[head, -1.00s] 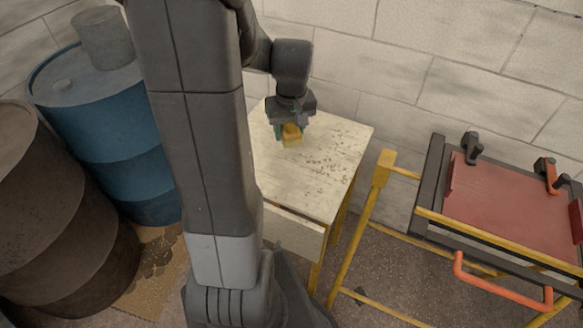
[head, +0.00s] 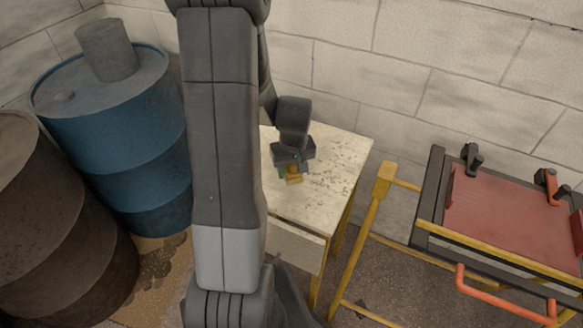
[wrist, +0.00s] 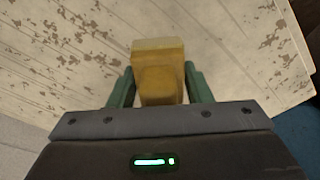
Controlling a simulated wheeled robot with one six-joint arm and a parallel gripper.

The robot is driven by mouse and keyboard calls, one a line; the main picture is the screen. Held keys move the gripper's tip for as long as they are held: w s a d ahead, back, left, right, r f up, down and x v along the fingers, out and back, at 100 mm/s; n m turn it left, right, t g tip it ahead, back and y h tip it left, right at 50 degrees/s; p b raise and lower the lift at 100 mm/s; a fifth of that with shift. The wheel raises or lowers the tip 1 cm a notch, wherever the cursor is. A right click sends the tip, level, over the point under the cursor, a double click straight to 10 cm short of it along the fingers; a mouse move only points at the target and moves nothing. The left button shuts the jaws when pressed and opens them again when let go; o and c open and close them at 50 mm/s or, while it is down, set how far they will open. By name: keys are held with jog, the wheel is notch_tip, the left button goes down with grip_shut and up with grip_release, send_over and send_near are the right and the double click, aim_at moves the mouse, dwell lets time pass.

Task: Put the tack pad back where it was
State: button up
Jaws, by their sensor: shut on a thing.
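The tack pad, a yellow block (head: 293,181), is between the fingers of my gripper (head: 288,172) over the pale worn table (head: 325,170). In the wrist view the yellow block (wrist: 158,75) sits between the two green fingers of my gripper (wrist: 160,90), which are shut on it. The block is low over the tabletop; I cannot tell whether it touches the surface. My wrist hides part of the block in the head view, and my arm hides the table's left side.
A frame with a red panel (head: 510,215) and yellow rails stands at the right. A blue drum (head: 115,130) with a grey cylinder (head: 105,50) on top and a dark drum (head: 55,230) stand at the left. A block wall is behind. The table's right part is clear.

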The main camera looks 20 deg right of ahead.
jog(key=shift+f, duration=0.1)
jog(key=o, duration=0.5)
jog(key=shift+f, duration=0.1)
jog(key=o, duration=0.5)
jog(key=shift+r, duration=0.65)
jog(key=r, duration=0.3)
jog(key=s+r, duration=0.1)
jog(key=r, duration=0.7)
jog(key=shift+s, duration=0.2)
